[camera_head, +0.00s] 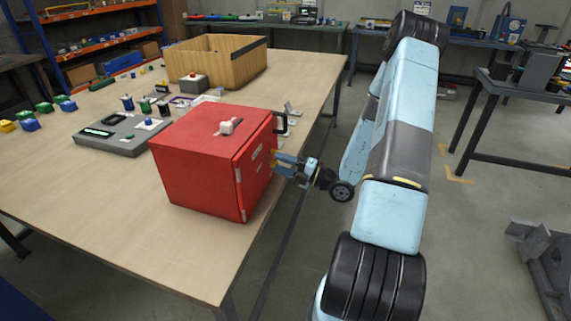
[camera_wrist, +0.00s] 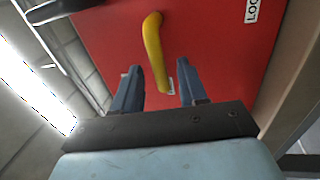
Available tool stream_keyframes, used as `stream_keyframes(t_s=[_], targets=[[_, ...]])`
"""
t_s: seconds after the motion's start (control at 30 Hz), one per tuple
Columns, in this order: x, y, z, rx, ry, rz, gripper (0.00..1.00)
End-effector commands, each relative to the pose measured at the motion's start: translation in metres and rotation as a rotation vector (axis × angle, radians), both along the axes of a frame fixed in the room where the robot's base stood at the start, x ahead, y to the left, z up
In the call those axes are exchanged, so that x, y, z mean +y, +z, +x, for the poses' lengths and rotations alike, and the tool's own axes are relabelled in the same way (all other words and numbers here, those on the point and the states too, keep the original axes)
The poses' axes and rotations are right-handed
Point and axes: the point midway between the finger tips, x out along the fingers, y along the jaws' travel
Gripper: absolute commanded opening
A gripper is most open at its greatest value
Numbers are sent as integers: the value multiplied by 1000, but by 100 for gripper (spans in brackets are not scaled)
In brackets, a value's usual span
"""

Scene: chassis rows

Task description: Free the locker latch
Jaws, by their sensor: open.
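The red locker (camera_head: 205,155) stands on the wooden table, its door side facing my arm on the right. A yellow latch handle (camera_wrist: 153,50) shows on the red door (camera_wrist: 205,45) in the wrist view, and a bit of yellow (camera_head: 274,155) shows by the fingertips in the head view. My gripper (camera_head: 280,164) is at the door side of the locker. In the wrist view my gripper (camera_wrist: 160,85) is open, with the lower end of the latch in the gap between its fingers. I cannot tell whether a finger touches the latch.
A black handle (camera_head: 281,123) sticks out at the locker's far door edge. A white knob piece (camera_head: 228,126) is on its top. A grey panel box (camera_head: 122,133), a wooden crate (camera_head: 215,62) and several small parts stand on the table (camera_head: 110,195). The table's front is clear.

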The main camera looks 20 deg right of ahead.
Motion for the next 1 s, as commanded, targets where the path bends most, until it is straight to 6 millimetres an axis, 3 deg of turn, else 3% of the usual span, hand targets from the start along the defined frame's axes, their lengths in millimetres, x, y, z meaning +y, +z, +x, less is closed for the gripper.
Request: stream_keyframes(t_s=[0.23,0.7,1.0], targets=[[-18,-5,-15,1,-3,0,42],[-83,-23,-72,1,-3,0,42],[-101,-28,-88,2,-1,-1,42]])
